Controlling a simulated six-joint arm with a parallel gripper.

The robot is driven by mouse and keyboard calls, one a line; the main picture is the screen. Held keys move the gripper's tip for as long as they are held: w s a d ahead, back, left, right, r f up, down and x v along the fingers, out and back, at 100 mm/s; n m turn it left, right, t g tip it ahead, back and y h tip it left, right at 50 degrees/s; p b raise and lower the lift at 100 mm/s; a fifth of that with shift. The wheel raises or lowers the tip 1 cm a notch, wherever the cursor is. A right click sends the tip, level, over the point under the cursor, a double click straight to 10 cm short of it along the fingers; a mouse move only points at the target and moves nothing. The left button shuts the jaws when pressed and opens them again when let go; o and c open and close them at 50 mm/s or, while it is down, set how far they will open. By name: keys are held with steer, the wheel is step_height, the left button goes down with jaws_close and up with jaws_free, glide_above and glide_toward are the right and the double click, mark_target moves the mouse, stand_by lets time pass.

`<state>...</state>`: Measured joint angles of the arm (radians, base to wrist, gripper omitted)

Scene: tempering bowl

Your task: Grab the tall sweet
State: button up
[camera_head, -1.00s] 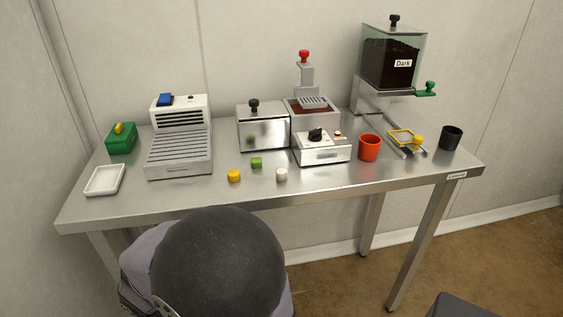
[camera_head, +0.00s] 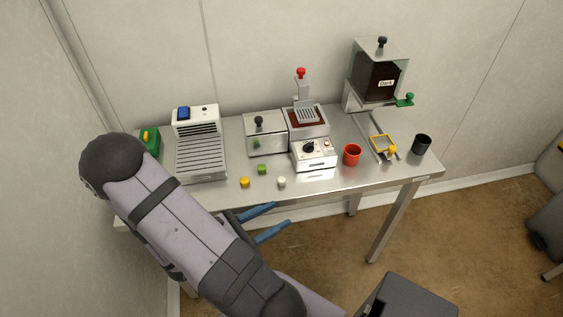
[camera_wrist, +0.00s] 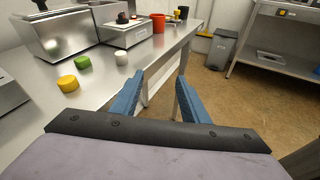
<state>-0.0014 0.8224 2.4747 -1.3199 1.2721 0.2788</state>
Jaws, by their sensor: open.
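Three small sweets stand near the table's front edge: a yellow one (camera_head: 245,182), a green one (camera_head: 262,169) and a white one (camera_head: 282,182). In the wrist view the yellow (camera_wrist: 68,83), green (camera_wrist: 83,62) and white (camera_wrist: 122,58) sweets show left of the fingers. The white one looks fairly upright, but I cannot surely tell which is tallest. My gripper (camera_head: 270,221) is open, its blue fingers apart and empty, in front of the table edge. In the wrist view my gripper (camera_wrist: 160,88) has floor and the table's edge between its fingers.
Behind the sweets are a steel box (camera_head: 266,143) and a knobbed machine (camera_head: 315,155). A red cup (camera_head: 352,155) and black cup (camera_head: 422,144) stand to the right. A slatted white unit (camera_head: 201,160) stands left. The front strip around the sweets is clear.

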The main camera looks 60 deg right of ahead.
mark_target(279, 182)
steer(key=w+n+t, duration=0.1)
steer(key=w+d+r+n+t+h+p, duration=0.1)
steer(key=w+r+n+t+p, duration=0.1)
steer(key=n, duration=0.1)
steer(key=shift+w+d+t+h, duration=0.25)
steer(key=shift+w+t+h, duration=0.05)
steer(key=shift+w+h, duration=0.1)
steer(key=shift+w+f+n+t, duration=0.1)
steer(key=shift+w+n+t, duration=0.3)
steer(key=shift+d+f+p, duration=0.15)
steer(key=shift+d+p, duration=0.25)
steer(key=shift+d, duration=0.7)
steer(key=shift+d+p, duration=0.3)
steer(key=shift+d, duration=0.2)
steer(key=shift+w+d+f+p, duration=0.1)
steer(key=shift+d+f+p, duration=0.1)
steer(key=shift+d, duration=0.5)
steer(key=shift+s+d+f+p, duration=0.1)
steer(key=shift+d+p, duration=0.1)
steer(key=shift+d, duration=0.45)
steer(key=shift+w+d+f+p, duration=0.1)
steer(key=shift+d+f+p, duration=0.1)
steer(key=shift+d, duration=0.5)
jaws_close()
